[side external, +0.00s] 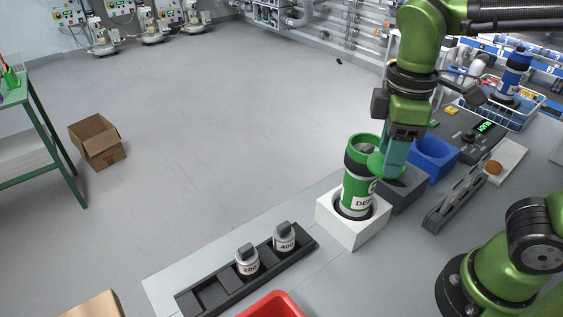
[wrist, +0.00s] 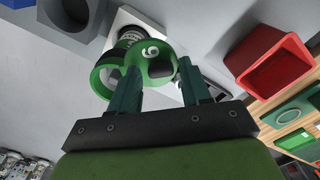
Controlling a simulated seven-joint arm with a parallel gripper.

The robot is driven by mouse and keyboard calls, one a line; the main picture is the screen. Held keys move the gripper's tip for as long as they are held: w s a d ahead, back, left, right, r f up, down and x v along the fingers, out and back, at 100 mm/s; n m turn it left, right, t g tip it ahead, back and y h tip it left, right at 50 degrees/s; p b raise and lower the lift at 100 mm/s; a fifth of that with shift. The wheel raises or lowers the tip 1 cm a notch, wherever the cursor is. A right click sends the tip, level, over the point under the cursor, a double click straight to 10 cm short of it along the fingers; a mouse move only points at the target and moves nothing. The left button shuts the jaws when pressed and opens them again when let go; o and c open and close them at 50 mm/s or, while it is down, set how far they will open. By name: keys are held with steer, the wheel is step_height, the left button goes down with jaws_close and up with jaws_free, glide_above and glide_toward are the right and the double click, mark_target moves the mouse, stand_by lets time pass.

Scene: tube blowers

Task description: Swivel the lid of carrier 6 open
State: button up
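Carrier 6 (side external: 357,188) is a green cylinder with dark bands and a white label, standing upright in a white block (side external: 350,232). Its round green lid (wrist: 152,60), marked 6, is swung to one side. The carrier's green rim (wrist: 103,80) shows beside the lid, and part of the opening is uncovered. In the side view the lid (side external: 376,165) sticks out towards my gripper (side external: 393,160). In the wrist view my gripper (wrist: 158,75) has its teal fingers apart, one on each side of the lid. Whether they touch it is unclear.
A grey block (side external: 404,190) and a blue block (side external: 434,156) stand close behind the carrier. A black rack (side external: 212,292) holds weights marked 200 and 400. A red bin (side external: 272,306) is at the front. A grey slotted stand (side external: 455,200) is at right.

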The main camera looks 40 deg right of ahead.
steer(key=shift+o, duration=0.6)
step_height(320, 180, up, 17)
steer(key=shift+f, duration=0.1)
stand_by(0.3)
step_height(320, 180, down, 17)
steer(key=shift+r, duration=0.1)
stand_by(0.5)
